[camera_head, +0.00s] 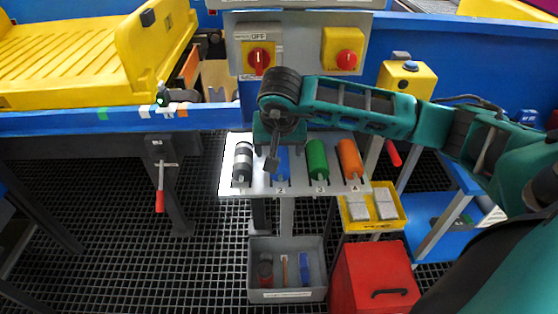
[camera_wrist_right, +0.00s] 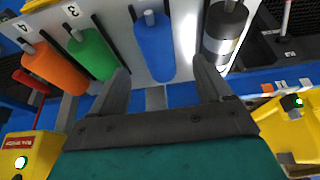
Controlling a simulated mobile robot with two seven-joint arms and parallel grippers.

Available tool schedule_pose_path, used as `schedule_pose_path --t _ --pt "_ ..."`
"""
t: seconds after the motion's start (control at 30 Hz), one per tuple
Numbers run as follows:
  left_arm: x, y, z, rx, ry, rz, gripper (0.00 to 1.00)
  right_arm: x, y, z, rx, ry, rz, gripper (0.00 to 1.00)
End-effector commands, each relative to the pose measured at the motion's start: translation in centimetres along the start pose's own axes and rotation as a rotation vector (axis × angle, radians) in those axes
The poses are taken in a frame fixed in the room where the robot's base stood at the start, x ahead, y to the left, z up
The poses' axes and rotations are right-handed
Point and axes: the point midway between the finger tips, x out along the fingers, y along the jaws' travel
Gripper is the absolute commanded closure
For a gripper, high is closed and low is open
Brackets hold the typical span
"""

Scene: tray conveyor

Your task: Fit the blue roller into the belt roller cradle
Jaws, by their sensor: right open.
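The blue roller (camera_head: 283,164) lies in slot 2 of the white numbered rack (camera_head: 230,184), between a black-and-grey roller (camera_head: 243,162) and a green roller (camera_head: 317,160). My right gripper (camera_head: 271,160) is over the rack and partly hides the blue roller. In the right wrist view the blue roller (camera_wrist_right: 154,46) lies ahead, between the lines of the two spread fingers (camera_wrist_right: 162,72), with nothing held. I cannot pick out the belt roller cradle with certainty. My left gripper is not in view.
An orange roller (camera_head: 350,159) lies in slot 4. A grey bin (camera_head: 258,294) with small items, a yellow tray (camera_head: 347,222) with grey blocks and a red box (camera_head: 376,270) stand below. The blue conveyor frame (camera_head: 60,122) and yellow tray (camera_head: 70,98) are at left.

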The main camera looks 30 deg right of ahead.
Motion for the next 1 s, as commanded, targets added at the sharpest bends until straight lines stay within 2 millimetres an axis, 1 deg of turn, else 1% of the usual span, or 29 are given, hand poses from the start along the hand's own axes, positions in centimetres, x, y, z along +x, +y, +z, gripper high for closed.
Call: schedule_pose_path --t 0.17,0.3,0.43,0.53,0.73,0.77,1.0 --pt "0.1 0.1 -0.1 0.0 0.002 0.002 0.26 1.4 0.1 -0.1 0.001 -0.002 0.001 0.22" --pt "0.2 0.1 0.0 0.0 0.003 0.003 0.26 3.6 0.3 -0.3 0.002 -0.003 0.001 0.22" --pt "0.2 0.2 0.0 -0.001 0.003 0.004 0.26 5.2 0.3 -0.3 0.0 -0.003 0.0 0.22" --pt "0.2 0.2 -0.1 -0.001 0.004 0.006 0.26 5.7 0.2 -0.4 0.0 0.0 -0.001 0.22" --pt "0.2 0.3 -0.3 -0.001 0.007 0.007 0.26 5.7 0.2 -0.4 0.0 0.0 -0.002 0.22" --pt "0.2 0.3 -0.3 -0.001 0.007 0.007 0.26 5.7 0.2 -0.4 0.0 0.0 -0.002 0.23" --pt "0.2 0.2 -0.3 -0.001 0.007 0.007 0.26 5.7 0.2 -0.4 0.0 0.0 -0.001 0.45"
